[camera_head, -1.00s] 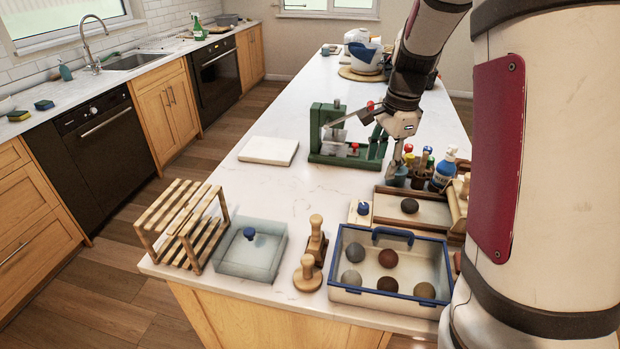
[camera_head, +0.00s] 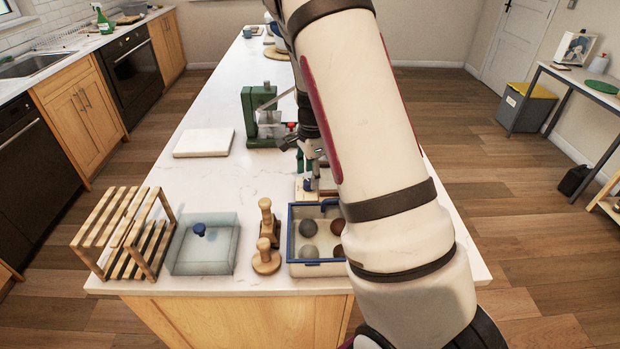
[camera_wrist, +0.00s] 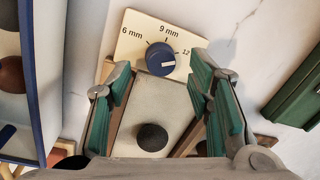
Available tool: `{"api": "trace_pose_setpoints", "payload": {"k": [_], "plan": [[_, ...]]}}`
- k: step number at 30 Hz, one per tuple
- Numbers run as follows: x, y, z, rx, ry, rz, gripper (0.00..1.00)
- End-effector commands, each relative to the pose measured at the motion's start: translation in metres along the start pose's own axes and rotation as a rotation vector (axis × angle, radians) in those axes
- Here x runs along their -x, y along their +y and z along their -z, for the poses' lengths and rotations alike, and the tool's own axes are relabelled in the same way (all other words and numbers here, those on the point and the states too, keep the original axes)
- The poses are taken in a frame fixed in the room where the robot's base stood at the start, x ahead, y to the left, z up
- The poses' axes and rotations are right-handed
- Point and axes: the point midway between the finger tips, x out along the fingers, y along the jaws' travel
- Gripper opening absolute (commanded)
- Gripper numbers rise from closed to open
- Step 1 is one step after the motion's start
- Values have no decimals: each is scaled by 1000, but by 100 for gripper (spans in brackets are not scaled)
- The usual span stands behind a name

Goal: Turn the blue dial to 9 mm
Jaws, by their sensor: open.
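The blue dial (camera_wrist: 160,57) sits on a cream plate (camera_wrist: 126,50) marked 6 mm, 9 mm and 12. A white mark on the dial's right side points toward the 12 side, not at 9 mm. In the head view the dial (camera_head: 308,184) is small, below my gripper (camera_head: 313,163). In the wrist view my gripper (camera_wrist: 160,72) is open and empty, with its green-padded fingers on either side of the dial. Both fingers look apart from it; their height above it is hard to tell.
A board with a dark ball (camera_wrist: 152,137) lies between the fingers in the wrist view. A blue-rimmed bin (camera_head: 292,245) of clay balls stands near the front edge. A green press (camera_head: 262,118) stands behind. Open countertop lies left of the press and dial.

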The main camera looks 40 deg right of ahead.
Motion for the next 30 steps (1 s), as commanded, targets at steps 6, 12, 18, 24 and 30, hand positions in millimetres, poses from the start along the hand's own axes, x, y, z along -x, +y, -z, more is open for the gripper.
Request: {"api": "trace_pose_setpoints", "payload": {"k": [6,12,18,24,30], "plan": [[-20,0,0,2,0,-1,47],[-24,0,0,1,0,1,47],[-24,0,0,1,0,1,36],[-24,0,0,1,0,0,0],[-24,0,0,9,-1,1,0]]}}
